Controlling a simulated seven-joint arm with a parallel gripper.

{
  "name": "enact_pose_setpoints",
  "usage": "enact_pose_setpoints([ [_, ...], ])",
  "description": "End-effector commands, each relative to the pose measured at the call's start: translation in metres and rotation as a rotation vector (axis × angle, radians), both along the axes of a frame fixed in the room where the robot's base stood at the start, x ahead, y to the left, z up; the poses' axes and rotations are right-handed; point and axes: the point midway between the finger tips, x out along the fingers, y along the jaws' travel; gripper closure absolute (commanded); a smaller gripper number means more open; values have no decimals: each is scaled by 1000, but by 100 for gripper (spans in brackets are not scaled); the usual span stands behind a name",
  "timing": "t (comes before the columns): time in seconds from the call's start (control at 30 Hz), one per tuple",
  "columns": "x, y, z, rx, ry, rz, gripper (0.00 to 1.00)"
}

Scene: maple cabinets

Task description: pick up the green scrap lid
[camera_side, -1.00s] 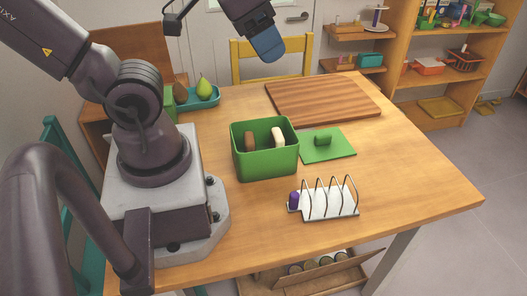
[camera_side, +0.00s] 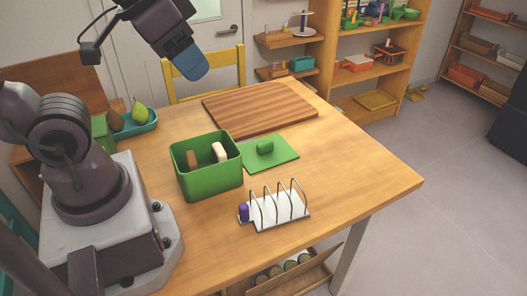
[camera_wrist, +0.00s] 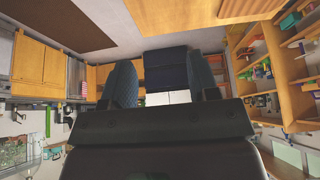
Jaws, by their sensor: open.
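The green scrap lid (camera_side: 283,150) lies flat on the wooden table, a thin square plate with a short green handle (camera_side: 265,146) on top. It is just right of an open green bin (camera_side: 209,181), which holds a brown piece and a cream piece. My gripper (camera_side: 192,68) is raised high behind and left of the lid in the side view, clear of the table. In the wrist view its two blue fingers (camera_wrist: 164,82) stand apart with nothing held between them. The lid does not show in the wrist view.
A striped wooden board (camera_side: 260,108) lies behind the lid. A white rack with wire loops (camera_side: 275,207) and a purple item (camera_side: 243,212) stand in front. A teal tray (camera_side: 140,124) with a pear is at the back left. The table's right side is clear.

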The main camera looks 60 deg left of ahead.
Motion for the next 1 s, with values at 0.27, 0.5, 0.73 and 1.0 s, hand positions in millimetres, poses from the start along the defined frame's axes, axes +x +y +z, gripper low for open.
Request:
enact_pose_setpoints([
  [0.27,0,0,0,0,0,0,17],
  [0.5,0,1,0,0,1,4,17],
  [0.73,16,12,-27,-12,156,55,17],
  [1.0,76,44,-70,-102,369,292,17],
])
